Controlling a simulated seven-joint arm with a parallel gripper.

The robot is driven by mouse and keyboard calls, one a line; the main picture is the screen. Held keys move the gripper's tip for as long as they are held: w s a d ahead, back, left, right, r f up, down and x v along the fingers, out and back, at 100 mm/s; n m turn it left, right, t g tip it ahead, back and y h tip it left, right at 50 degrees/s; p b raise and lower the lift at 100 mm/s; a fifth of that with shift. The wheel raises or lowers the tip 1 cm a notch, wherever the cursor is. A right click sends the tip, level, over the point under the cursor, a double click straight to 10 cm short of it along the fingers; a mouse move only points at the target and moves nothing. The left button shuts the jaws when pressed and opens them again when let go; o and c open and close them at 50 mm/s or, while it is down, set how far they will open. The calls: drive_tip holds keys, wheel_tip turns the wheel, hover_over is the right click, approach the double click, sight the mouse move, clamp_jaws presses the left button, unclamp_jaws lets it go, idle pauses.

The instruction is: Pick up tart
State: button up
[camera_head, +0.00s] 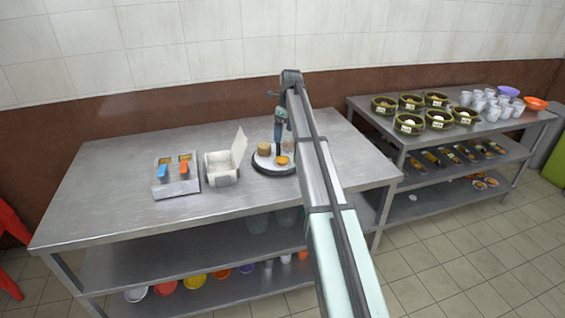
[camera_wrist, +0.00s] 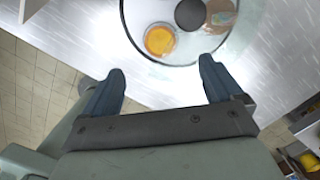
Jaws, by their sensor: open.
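The tart (camera_wrist: 159,40) is a round orange-yellow pastry on a pale round tray with a dark rim (camera_wrist: 132,40). In the head view, the tart (camera_head: 282,161) sits toward the front right of this tray (camera_head: 262,168). A brown pastry (camera_head: 264,149) is behind and left of it. My gripper (camera_wrist: 161,70) is open, its two dark fingers apart with nothing between them. In the wrist view, the tart lies just beyond the fingertips, between their lines. In the head view, my gripper (camera_head: 279,148) hangs over the tray and my arm covers its right side.
A dark round knob-like thing (camera_wrist: 190,14) is close to the tart. A white box with a raised lid (camera_head: 221,176) and a holder with blue and orange handles (camera_head: 175,184) stand left of the tray. The steel table (camera_head: 110,200) is clear at its left.

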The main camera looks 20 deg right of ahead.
hover_over(283, 159)
wheel_tip(283, 159, down, 7)
drive_tip(key=shift+f, duration=0.1)
drive_tip(key=shift+s+f, duration=0.1)
drive_tip(key=shift+f, duration=2.55)
drive_tip(key=shift+c, duration=0.2)
drive_tip(key=c, duration=1.1)
